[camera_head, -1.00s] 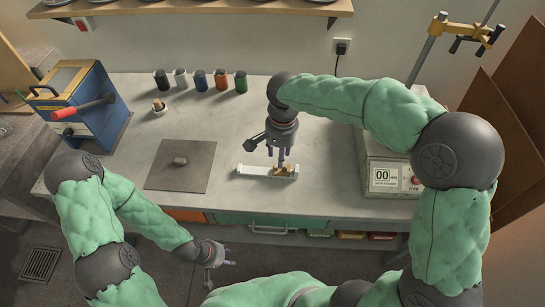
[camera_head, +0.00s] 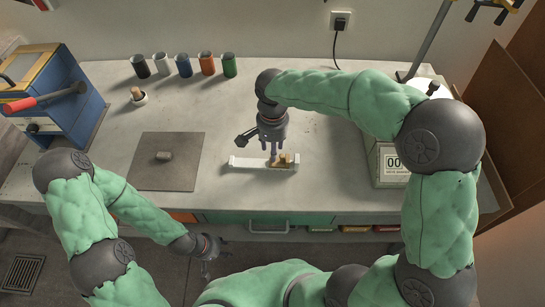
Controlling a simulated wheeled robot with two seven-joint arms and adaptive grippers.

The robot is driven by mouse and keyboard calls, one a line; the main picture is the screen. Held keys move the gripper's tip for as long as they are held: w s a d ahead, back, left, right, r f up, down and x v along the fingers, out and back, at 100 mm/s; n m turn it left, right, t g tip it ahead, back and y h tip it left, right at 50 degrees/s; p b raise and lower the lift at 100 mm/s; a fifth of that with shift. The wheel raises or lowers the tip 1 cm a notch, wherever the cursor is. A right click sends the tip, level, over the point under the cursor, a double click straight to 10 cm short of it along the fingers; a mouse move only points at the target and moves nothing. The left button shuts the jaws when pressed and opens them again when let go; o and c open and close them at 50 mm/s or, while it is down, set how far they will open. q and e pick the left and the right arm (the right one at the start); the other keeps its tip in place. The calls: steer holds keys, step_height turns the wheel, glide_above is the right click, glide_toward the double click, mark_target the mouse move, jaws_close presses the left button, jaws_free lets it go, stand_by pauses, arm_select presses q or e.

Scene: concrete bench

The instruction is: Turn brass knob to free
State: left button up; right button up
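The brass knob (camera_head: 284,160) sits on a pale narrow bracket-like fixture (camera_head: 248,163) with raised ends, on the bench. My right gripper (camera_head: 273,157) points down over the fixture, its fingertips at the left side of the knob. The fingers look close together, but whether they touch or grip the knob is too small to tell. My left gripper (camera_head: 212,268) hangs in front of the bench's front edge, away from the knob, with its fingers apart and nothing between them.
Several coloured cups (camera_head: 184,66) stand at the back. A blue box with a red lever (camera_head: 50,97) is at the left. A scale with a display (camera_head: 391,163) stands right. Bench between is clear.

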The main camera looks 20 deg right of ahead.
steer(key=shift+f+b, duration=0.65)
steer(key=shift+f, duration=1.5)
jaws_close()
